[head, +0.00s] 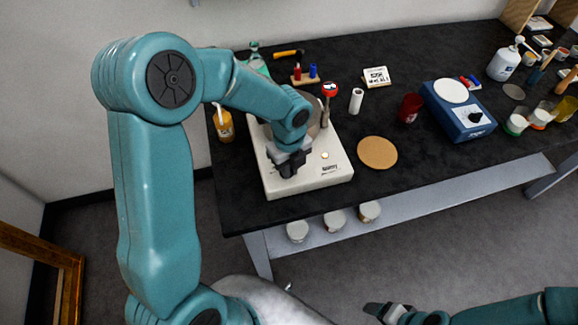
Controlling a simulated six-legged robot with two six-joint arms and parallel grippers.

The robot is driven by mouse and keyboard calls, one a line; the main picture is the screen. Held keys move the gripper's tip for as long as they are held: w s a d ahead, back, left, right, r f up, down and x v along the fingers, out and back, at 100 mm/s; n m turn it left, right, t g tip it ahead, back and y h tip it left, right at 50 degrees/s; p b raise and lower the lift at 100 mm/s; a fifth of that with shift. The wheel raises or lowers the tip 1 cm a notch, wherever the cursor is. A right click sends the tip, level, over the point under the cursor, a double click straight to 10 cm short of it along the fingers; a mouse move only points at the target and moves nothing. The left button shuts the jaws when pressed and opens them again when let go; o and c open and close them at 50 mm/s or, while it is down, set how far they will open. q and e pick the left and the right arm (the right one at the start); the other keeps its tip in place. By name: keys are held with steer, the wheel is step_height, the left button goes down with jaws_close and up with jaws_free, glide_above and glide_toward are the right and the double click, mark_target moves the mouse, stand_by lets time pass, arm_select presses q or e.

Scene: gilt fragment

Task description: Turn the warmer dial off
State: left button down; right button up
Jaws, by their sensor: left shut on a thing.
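A white box-shaped warmer (330,178) stands at the near left of the black table, with dark lettering and a small round spot on its top. My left gripper (289,168) points down onto the left front part of the warmer's top. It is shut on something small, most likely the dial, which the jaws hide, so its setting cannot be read. My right gripper (374,309) is low at the bottom of the view, away from the table, and appears empty. Its jaw opening is too unclear to tell.
A blue device (460,112) with a white round plate and dark dial stands to the right. A cork disc (377,152) lies right of the warmer. A white cylinder (356,100), a red cup (410,107) and an orange bottle (223,125) stand nearby. Jars sit on the shelf below.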

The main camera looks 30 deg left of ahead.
arm_select(q)
steer(key=n+b, duration=0.1)
steer(key=n, duration=0.1)
steer(key=n+b, duration=0.2)
steer(key=n, duration=0.1)
steer(key=shift+w+f+n, duration=0.1)
steer(key=shift+w+n, duration=0.2)
steer(key=shift+w, duration=0.05)
steer(key=n+b, duration=0.1)
steer(key=n, duration=0.2)
steer(key=shift+w, duration=0.15)
steer(key=shift+w+n+b, duration=0.15)
steer(key=shift+n+b, duration=0.5)
steer(key=shift+n, duration=0.75)
steer(key=shift+a+r, duration=0.1)
steer(key=shift+r, duration=0.1)
steer(key=c, duration=1.2)
jaws_free()
steer(key=shift+o, duration=0.2)
step_height(320, 180, up, 16)
steer(key=shift+r, duration=0.15)
